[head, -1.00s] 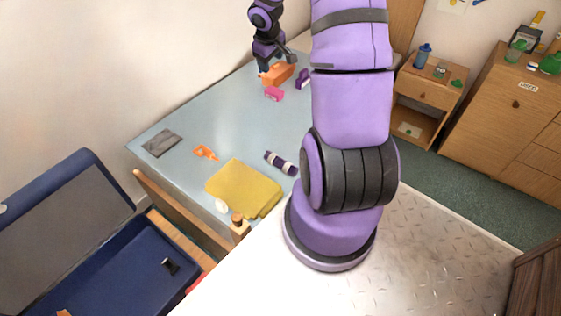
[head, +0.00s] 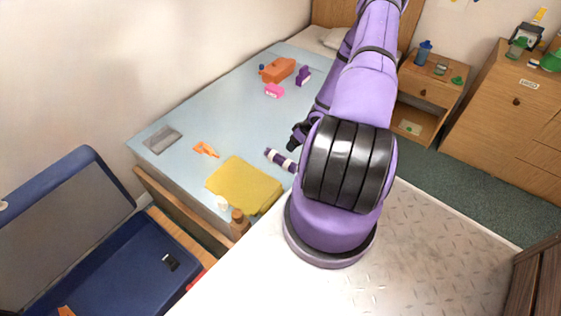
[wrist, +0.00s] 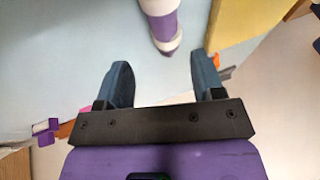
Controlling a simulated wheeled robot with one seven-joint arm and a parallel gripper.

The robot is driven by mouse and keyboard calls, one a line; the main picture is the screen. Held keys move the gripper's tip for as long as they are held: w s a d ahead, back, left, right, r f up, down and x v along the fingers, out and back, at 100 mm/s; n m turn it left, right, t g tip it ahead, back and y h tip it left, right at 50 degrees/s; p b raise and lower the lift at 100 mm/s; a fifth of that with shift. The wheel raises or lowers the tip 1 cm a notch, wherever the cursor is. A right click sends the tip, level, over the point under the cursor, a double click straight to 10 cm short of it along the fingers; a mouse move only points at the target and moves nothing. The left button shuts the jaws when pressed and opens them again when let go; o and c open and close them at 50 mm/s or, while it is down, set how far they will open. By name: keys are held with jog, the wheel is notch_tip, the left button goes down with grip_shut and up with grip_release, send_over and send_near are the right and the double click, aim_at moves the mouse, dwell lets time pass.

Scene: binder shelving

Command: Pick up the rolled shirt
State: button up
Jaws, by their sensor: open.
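The rolled shirt (head: 281,159), purple with white bands, lies on the light blue bed cover (head: 226,112), just beyond the yellow folded cloth (head: 243,186). In the wrist view the rolled shirt (wrist: 163,25) points down toward the gap between my fingers, its near end just beyond the fingertips. My gripper (wrist: 162,72) is open and empty. In the head view my gripper (head: 298,138) is low beside the far right side of the roll, partly hidden by my arm. I cannot tell its exact height above the bed.
An orange item (head: 206,149) and a grey folded item (head: 162,140) lie left on the bed. An open blue suitcase (head: 110,262) stands at the lower left.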

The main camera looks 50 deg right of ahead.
aim_at(285, 158)
jog(key=x, duration=1.1)
jog(key=shift+s+a+f, duration=0.1)
jog(key=shift+a+f, duration=0.1)
jog(key=shift+a, duration=0.1)
jog(key=c, duration=0.6)
jog(key=shift+r, duration=5.05)
